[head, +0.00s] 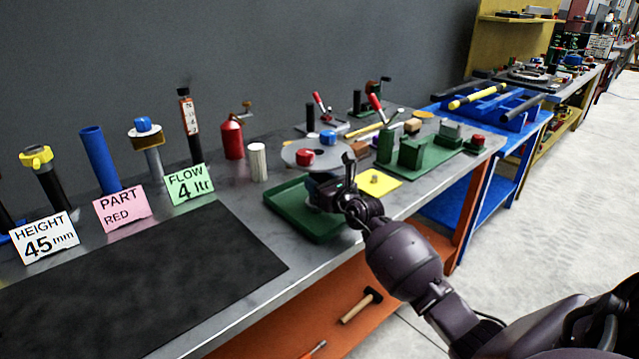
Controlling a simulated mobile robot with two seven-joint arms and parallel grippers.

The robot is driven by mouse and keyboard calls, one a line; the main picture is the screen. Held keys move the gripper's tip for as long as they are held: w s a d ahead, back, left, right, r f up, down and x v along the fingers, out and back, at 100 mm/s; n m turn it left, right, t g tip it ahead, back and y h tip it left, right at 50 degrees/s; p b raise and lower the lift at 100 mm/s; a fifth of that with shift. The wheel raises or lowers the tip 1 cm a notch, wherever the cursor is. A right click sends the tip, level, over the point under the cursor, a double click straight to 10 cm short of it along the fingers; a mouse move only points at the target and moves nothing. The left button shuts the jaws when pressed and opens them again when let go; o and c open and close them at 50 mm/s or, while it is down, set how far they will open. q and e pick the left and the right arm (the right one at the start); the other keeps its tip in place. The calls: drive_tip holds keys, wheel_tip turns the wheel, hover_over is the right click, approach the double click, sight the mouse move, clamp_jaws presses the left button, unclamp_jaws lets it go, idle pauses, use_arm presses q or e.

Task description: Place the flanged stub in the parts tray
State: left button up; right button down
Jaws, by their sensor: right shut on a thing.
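The parts tray (276,207) is a shallow dark green tray on the grey bench, in the middle of the head view. My right gripper (335,187) is over the right part of the tray, shut on the flanged stub (320,178). Only small blue and grey bits of the stub show beside and below the fingers, so its tilt and whether it touches the tray floor cannot be told. My left gripper is not in view.
A round grey plate with a red knob (305,157) stands just behind the tray. A metal cylinder (257,162) and a red can (231,137) are to its left. A yellow pad (376,183) and green fixtures (411,152) are to the right. A black mat (150,285) lies clear at front left.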

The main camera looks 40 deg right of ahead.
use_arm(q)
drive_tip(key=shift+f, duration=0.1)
use_arm(e)
drive_tip(key=shift+r, duration=0.1)
drive_tip(key=c, duration=1)
unclamp_jaws()
drive_tip(key=shift+f, duration=0.25)
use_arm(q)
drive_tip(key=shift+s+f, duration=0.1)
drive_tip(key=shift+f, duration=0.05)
use_arm(e)
drive_tip(key=o, duration=0.5)
drive_tip(key=shift+r, duration=0.25)
drive_tip(key=s+p, duration=0.1)
drive_tip(key=s, duration=0.9)
drive_tip(key=shift+s+p, duration=0.35)
drive_tip(key=shift+p, duration=0.05)
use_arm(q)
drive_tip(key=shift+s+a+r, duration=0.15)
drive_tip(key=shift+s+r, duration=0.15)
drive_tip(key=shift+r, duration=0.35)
use_arm(e)
drive_tip(key=shift+s+f, duration=0.1)
drive_tip(key=shift+s, duration=0.6)
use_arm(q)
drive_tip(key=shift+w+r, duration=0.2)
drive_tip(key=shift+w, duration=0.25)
